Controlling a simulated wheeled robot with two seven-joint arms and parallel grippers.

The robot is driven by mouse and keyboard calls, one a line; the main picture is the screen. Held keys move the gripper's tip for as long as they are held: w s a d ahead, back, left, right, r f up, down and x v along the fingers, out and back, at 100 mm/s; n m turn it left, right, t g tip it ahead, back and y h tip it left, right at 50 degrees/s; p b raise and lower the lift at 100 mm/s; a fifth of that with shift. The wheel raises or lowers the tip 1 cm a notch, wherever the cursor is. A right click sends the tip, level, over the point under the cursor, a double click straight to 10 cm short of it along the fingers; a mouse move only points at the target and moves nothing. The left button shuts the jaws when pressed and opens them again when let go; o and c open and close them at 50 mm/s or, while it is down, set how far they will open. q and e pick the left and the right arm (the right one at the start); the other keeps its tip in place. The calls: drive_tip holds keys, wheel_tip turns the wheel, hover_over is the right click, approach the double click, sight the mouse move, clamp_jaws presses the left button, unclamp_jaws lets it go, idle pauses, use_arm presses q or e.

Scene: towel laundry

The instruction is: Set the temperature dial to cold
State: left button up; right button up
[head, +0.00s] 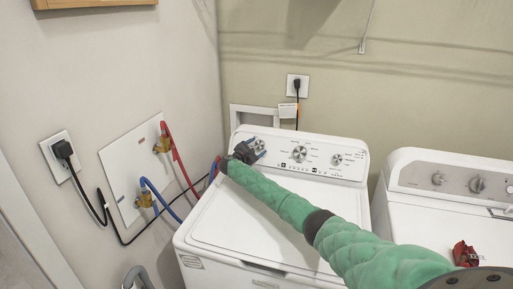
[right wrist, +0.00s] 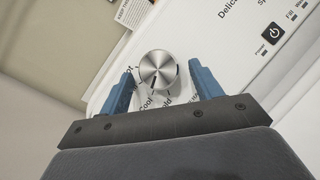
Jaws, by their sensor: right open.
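The temperature dial (right wrist: 158,70) is a round silver knob on the white control panel of the left washer (head: 230,215). In the right wrist view, words including "Cool" and "Cold" are printed below it. A dark line on the knob's lower part points roughly toward "Cool". The same dial (head: 259,144) shows at the panel's left end in the head view. My right gripper (right wrist: 161,69) is open, with one blue finger on each side of the dial. I cannot tell whether the fingers touch it. My left gripper is not in view.
Other knobs (head: 299,153) (head: 336,159) sit further right on the panel. A second white machine (head: 440,215) stands at right with a red object (head: 465,254) on it. Red (head: 178,160) and blue (head: 160,199) hoses run from the left wall beside the washer.

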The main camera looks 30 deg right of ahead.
drive_tip(key=shift+c, duration=0.2)
drive_tip(key=c, duration=0.9)
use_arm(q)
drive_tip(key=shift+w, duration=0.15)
